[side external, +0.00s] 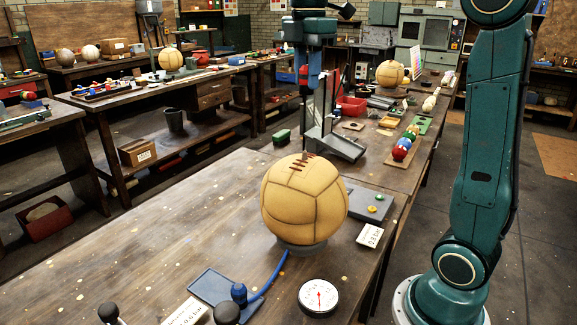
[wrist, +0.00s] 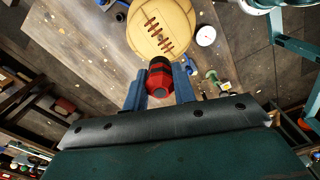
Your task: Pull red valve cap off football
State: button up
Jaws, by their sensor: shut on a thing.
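The tan leather football (side external: 304,205) rests on a grey ring stand on the bench, with its dark laces on top. It also shows in the wrist view (wrist: 176,17), beyond the fingers. My gripper (wrist: 159,76) is shut on the red valve cap (wrist: 161,84), which has a black band at its far end. A blue finger stands on each side of the cap. In the side external view, my gripper (side external: 308,75) is above the football, and the small red cap (side external: 304,73) appears well clear of the ball's top. The valve opening cannot be made out.
A round white gauge (side external: 318,296), a blue hose (side external: 270,276) and a blue plate (side external: 213,287) lie in front of the football. A grey box (side external: 369,204) and a white card (side external: 370,236) are to its right. The bench to the left is largely clear.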

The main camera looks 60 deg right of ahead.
jog(key=shift+f, duration=5)
